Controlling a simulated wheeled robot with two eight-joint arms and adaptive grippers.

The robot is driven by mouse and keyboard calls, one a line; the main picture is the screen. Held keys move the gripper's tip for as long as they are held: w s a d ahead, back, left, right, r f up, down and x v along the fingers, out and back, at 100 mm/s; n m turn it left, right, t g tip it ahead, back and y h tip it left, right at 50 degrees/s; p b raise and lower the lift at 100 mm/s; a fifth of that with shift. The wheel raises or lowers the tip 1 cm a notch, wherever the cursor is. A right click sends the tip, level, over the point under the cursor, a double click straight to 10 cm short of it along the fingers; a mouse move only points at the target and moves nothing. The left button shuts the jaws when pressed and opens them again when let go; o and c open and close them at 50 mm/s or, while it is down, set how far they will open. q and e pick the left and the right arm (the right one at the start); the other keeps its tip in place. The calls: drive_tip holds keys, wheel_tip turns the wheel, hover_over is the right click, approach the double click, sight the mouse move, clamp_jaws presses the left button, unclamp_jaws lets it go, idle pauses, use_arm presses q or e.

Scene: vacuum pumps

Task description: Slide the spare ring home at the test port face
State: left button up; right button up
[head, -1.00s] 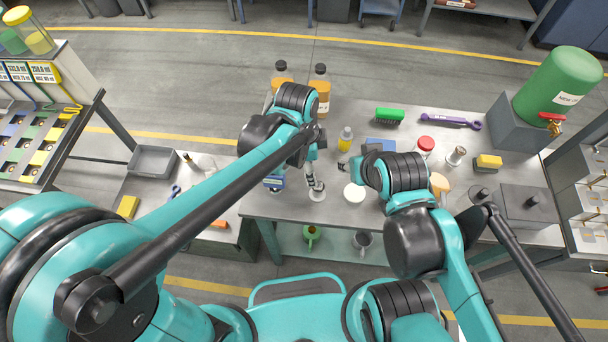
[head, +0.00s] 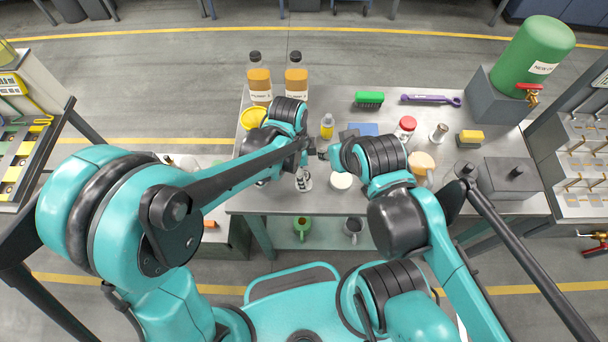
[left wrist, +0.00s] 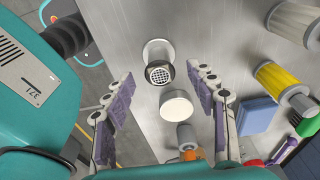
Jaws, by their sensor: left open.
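In the left wrist view a metal port (left wrist: 158,52) stands on the steel bench, with a round mesh face and a dark rim. I cannot tell whether that rim is the spare ring.
Two amber bottles (head: 296,78) are behind. A green tank (head: 535,55) is at right.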

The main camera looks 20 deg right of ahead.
use_arm(q)
drive_tip(key=c, duration=0.9)
drive_tip(key=shift+c, duration=0.2)
